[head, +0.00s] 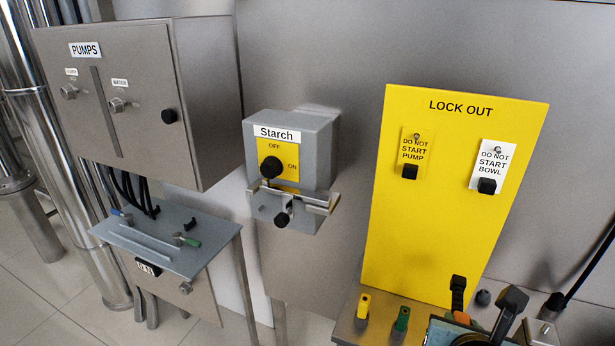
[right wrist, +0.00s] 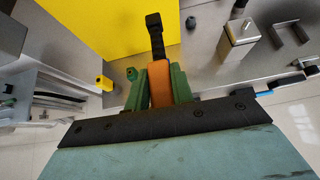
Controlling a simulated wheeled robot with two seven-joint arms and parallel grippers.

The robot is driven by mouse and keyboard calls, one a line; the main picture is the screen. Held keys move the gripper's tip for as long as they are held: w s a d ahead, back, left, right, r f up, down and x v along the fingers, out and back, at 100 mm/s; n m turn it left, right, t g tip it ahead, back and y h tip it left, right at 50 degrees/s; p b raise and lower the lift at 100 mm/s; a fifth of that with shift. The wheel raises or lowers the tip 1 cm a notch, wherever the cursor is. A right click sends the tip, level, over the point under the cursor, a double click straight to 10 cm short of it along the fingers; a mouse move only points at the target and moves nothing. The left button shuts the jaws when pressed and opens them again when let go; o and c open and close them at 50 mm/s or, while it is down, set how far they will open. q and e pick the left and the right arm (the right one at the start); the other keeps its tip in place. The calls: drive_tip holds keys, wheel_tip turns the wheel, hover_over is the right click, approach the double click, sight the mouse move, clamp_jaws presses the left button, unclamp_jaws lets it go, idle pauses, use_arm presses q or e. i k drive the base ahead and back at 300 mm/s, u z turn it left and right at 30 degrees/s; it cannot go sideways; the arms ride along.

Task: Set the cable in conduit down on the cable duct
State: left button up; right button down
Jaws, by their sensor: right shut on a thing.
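My right gripper (right wrist: 160,85) is at the lower right of the head view, over the steel bench. In the right wrist view its green fingers are shut on an orange handle-like piece (right wrist: 160,78). That piece also shows in the head view (head: 462,317), beside a green handle (head: 402,319). I cannot tell whether it is the cable in conduit, as its lower part is hidden. A thin black cable or rod (head: 586,272) slants in at the right edge of the head view. I cannot pick out the cable duct for certain. My left gripper is not in view.
A yellow lock-out board (head: 430,240) stands behind the bench. The Starch switch box (head: 318,150), the PUMPS cabinet (head: 205,80) and a grey panel (head: 200,258) are to the left.

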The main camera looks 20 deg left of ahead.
sight(144, 243)
drive_tip(key=u, duration=3.1)
drive_tip(key=i, duration=3.15)
drive_tip(key=z, duration=3.1)
drive_tip(key=i, duration=0.35)
